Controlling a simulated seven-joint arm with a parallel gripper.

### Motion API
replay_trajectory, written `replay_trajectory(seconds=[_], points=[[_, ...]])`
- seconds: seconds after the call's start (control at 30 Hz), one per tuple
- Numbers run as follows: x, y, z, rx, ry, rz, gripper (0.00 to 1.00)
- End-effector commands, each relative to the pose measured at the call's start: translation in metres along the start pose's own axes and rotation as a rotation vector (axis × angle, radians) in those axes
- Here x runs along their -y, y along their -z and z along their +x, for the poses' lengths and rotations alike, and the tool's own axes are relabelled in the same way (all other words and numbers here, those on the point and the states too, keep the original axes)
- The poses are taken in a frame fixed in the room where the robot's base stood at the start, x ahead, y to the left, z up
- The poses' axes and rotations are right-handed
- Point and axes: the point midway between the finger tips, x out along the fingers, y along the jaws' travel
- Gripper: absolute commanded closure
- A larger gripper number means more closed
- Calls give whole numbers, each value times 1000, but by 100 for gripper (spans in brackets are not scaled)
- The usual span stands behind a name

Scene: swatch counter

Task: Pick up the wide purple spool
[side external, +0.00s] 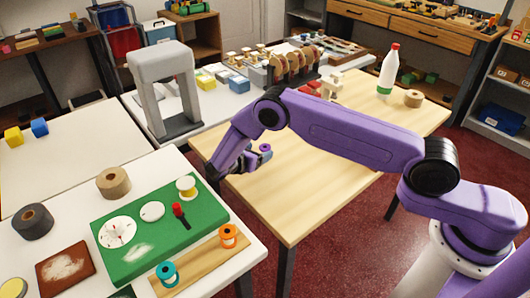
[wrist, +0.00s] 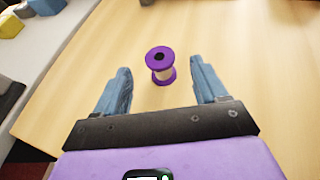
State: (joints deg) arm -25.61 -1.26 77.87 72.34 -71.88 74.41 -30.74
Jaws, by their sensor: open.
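The wide purple spool (wrist: 161,65) stands upright on the wooden table in the wrist view, with purple flanges, a dark centre hole and a pale wound middle. In the side external view the spool (side external: 265,149) shows its purple top just beside my gripper. My gripper (wrist: 163,88) is open and empty. Its two blue-grey fingers lie to the left and right of the spool in the picture, with the spool a little beyond the fingertips and apart from both. In the side external view my gripper (side external: 254,160) is low over the table, partly hidden by my own wrist.
The wooden table (side external: 300,200) is clear around the spool. A grey arch-shaped stand (side external: 165,85) is behind left. A white bottle (side external: 388,72) and a brown tape roll (side external: 413,98) stand at the far right.

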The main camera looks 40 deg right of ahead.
Motion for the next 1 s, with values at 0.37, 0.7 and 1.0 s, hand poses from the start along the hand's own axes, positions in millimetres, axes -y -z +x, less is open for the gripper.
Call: replay_trajectory(seconds=[0.37, 0.7, 1.0], points=[[0, 0, 30, -1, 0, 0, 28], [0, 0, 30, -1, 0, 0, 88], [0, -2, 29, -1, 0, 0, 88]])
